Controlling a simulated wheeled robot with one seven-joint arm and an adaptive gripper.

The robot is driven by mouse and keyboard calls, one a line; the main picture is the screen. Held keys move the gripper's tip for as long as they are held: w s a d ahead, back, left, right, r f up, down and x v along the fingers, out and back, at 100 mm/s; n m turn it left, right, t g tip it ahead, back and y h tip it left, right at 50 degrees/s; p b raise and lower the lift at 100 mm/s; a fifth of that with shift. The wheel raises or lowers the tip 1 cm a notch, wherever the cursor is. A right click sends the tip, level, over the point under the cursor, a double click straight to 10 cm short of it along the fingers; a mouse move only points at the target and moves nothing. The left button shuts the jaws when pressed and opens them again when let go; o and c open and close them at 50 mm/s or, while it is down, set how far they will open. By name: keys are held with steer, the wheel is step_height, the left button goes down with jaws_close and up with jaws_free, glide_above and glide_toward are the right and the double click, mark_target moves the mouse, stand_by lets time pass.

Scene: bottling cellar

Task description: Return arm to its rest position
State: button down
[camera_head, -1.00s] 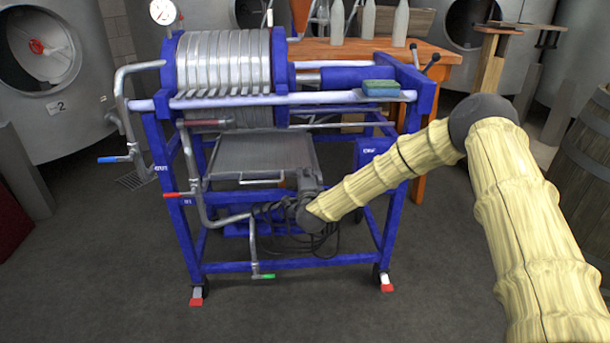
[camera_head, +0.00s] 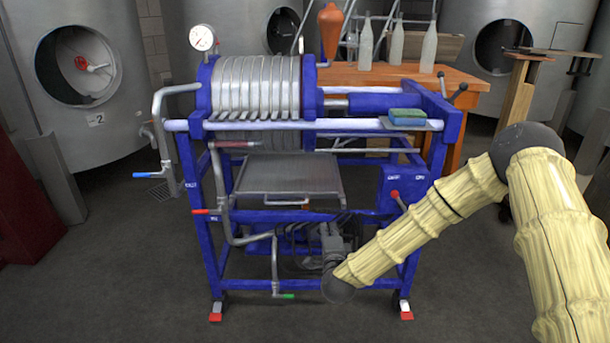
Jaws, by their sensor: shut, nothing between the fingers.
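My arm, in pale ribbed sleeves with dark joints, enters from the right in the head view and reaches down and left to a dark wrist joint. My gripper (camera_head: 331,232) is small and grey above that joint, in front of the lower frame of the blue filter press (camera_head: 437,126). It is shut, with nothing visible held in it. Its fingertips are hard to make out against the dark hoses behind. Whether it touches the press cannot be told.
A green and blue sponge (camera_head: 407,116) lies on the press's right side. Valve handles stick out at the press's left. Bottles (camera_head: 397,42) stand on a wooden table (camera_head: 475,87) behind. Steel tanks (camera_head: 83,70) line the back. Dark floor is open in front.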

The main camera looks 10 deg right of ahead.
steer(key=s+a+f+n+g+y, duration=0.35)
steer(key=s+f+n+g, duration=0.45)
steer(key=s+f, duration=1.2)
steer(key=s+d+f+n+g, duration=0.2)
steer(key=s+f, duration=0.1)
steer(key=s, duration=0.5)
steer(key=s+d+f+n+g+h, duration=0.1)
steer(key=s+d+f+n+g, duration=0.15)
steer(key=s, duration=0.55)
steer(key=s+d+f+n+g, duration=0.1)
steer(key=s+f+n+g, duration=0.2)
steer(key=s, duration=0.5)
steer(key=s+d+n+g+h, duration=0.15)
steer(key=s+d, duration=0.25)
steer(key=s, duration=0.6)
step_height(320, 180, up, 24)
steer(key=p, duration=2.4)
steer(key=shift+w+f+n, duration=0.15)
steer(key=shift+w+n, duration=0.1)
steer(key=shift+n, duration=0.15)
steer(key=shift+d, duration=0.1)
